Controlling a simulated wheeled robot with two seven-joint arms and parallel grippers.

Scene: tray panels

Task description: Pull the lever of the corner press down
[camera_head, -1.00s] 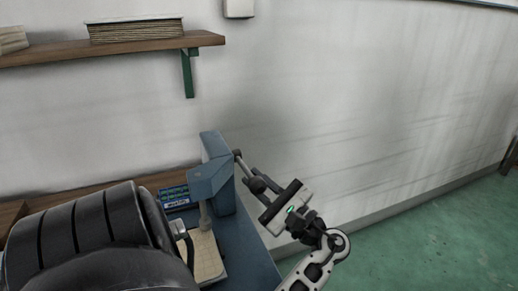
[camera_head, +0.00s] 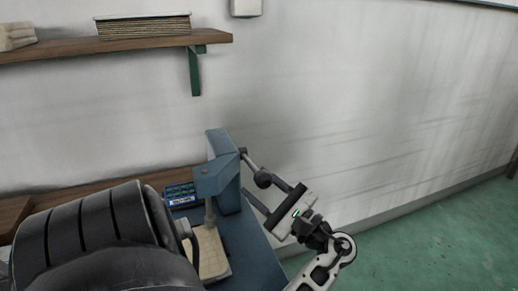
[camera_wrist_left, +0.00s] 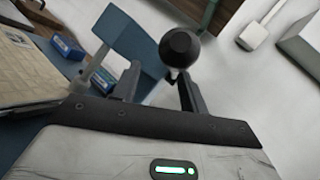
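The corner press (camera_head: 222,172) is a blue machine at the bench corner against the wall, in the head view. Its grey lever slants down to the right from the press top and ends in a dark ball knob (camera_head: 263,180). My left gripper (camera_head: 264,190) is just right of the press, its two fingers apart and pointing at the lever end. In the left wrist view the knob (camera_wrist_left: 180,48) shows near the fingertips (camera_wrist_left: 158,72), closer to the right finger. The fingers are not closed on it; whether they touch it cannot be told. My right gripper is not in view.
A blue box (camera_head: 180,194) and a beige board (camera_head: 211,255) are by the press on the bench (camera_head: 250,252). A wooden shelf (camera_head: 120,46) with a stack hangs above. The wall is close behind; open green floor (camera_head: 430,235) lies right.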

